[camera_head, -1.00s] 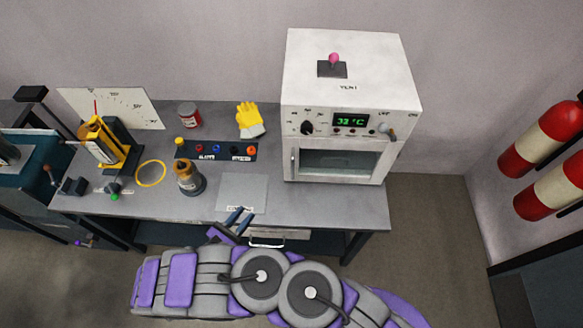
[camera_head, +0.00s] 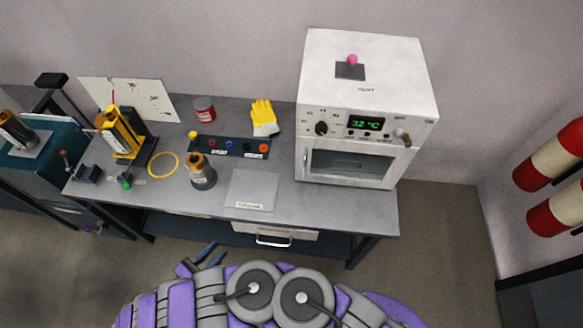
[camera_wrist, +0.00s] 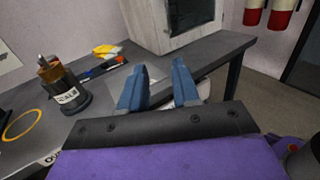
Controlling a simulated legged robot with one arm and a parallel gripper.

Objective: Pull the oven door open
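The white oven (camera_head: 365,75) stands at the right end of the grey bench. Its windowed door (camera_head: 352,165) on the lower front looks closed, with an upright handle (camera_head: 306,161) at its left edge. The display above reads about 32 °C. My gripper (camera_head: 204,256) is below the bench's front edge in the head view, apart from the oven. In the wrist view my gripper (camera_wrist: 160,88) shows two blue fingers spread apart with nothing between them. The lower part of the oven (camera_wrist: 170,22) shows beyond the fingers there.
The bench (camera_head: 330,205) holds a brown bottle (camera_head: 202,173), a yellow ring (camera_head: 163,165), a button panel (camera_head: 228,147), yellow gloves (camera_head: 264,117) and a red can (camera_head: 203,109). A drawer handle (camera_head: 273,241) sticks out at the front. Red cylinders (camera_head: 555,160) hang at right.

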